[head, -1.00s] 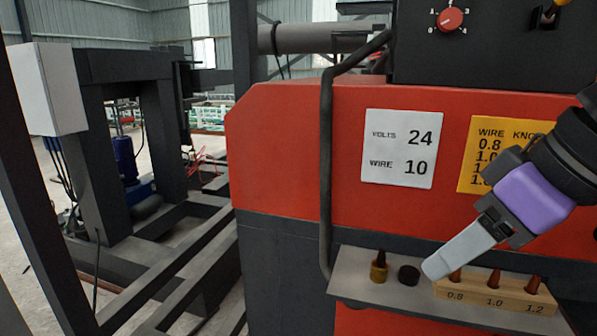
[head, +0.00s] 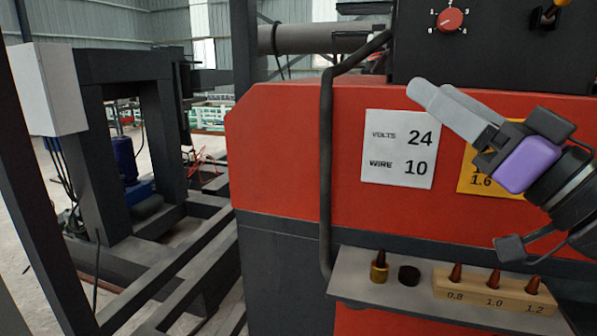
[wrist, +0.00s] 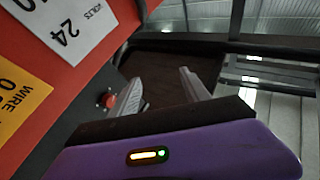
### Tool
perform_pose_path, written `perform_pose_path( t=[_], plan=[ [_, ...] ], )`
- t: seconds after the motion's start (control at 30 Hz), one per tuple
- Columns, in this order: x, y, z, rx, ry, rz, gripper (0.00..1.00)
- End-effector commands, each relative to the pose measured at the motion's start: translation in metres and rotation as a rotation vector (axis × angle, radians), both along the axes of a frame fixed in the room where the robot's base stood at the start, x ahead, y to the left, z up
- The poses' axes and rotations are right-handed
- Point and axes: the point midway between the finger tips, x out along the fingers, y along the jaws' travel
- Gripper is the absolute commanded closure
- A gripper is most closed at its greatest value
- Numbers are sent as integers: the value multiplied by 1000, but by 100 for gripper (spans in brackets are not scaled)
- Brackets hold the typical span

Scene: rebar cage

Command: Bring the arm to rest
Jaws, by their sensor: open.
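My gripper (head: 432,92) is raised in front of the red machine (head: 285,150), its fingers pointing up and to the left. It is above and apart from the shelf and overlaps the yellow wire sign in the head view. In the wrist view my gripper (wrist: 165,88) shows two grey fingers spread apart with nothing between them. The red knob (wrist: 106,99) shows beside the left finger there, and it shows on the dark panel in the head view (head: 450,20). The yellow sign (head: 467,178) is partly hidden by my gripper.
A grey shelf (head: 350,285) holds a brass piece with a dark tip (head: 379,268), a black round piece (head: 409,275) and a wooden block (head: 480,292) with several copper tips. A dark bent pipe (head: 326,170) runs down the machine front. A white sign (head: 398,150) is nearby.

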Motion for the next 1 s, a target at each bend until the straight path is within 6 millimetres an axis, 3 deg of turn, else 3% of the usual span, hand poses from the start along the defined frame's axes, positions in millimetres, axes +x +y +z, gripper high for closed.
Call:
perform_pose_path(
  t=[0.27, 0.5, 0.77, 1.0],
  plan=[
    [-10, -50, -47, 229, -105, -191, 45],
    [-32, -81, -115, 323, -113, -386, 45],
    [-72, -92, -202, 318, -51, -581, 45],
    [-124, -85, -278, 224, 48, -711, 45]
  ],
)
